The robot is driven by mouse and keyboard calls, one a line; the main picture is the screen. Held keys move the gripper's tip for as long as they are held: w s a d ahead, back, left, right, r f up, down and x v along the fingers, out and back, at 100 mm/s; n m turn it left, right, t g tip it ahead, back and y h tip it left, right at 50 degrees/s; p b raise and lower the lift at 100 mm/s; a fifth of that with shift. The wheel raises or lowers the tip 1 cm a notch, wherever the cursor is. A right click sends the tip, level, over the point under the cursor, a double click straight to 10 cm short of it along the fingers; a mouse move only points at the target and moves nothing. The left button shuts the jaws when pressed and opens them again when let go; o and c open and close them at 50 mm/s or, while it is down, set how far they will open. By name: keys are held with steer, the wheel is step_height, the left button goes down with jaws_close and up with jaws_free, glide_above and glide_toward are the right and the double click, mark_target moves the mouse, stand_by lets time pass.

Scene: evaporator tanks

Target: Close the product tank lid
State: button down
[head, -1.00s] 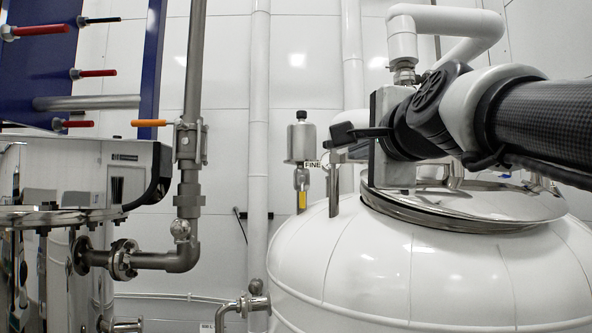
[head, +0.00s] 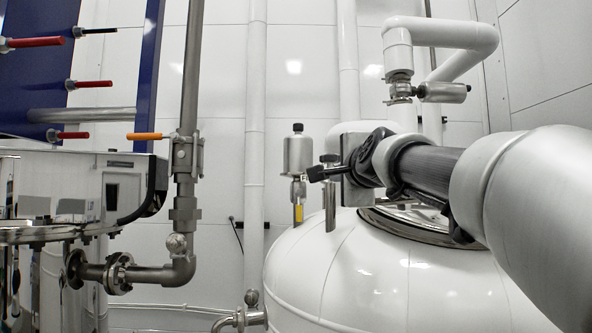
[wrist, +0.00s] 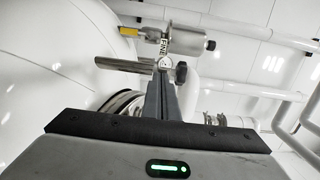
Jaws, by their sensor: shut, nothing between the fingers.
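The white product tank (head: 345,270) stands at the right in the head view, with its body also at the left of the wrist view (wrist: 50,60). Its shiny steel lid (head: 412,224) lies at the top opening, mostly hidden behind my arm. I cannot tell whether it sits fully flush. A curved metal edge at the opening shows beside my fingers in the wrist view (wrist: 122,104). My gripper (head: 318,173) is shut and empty above the tank's left shoulder, left of the lid. Its closed fingers show in the wrist view (wrist: 163,75).
A steel fitting with a black knob (head: 298,155) and a short upright pipe (head: 330,195) stand close to my fingertips. White piping (head: 440,32) hangs above the tank. A steel vessel (head: 60,190) and vertical pipe (head: 186,150) stand at the left.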

steer(key=shift+w, duration=0.25)
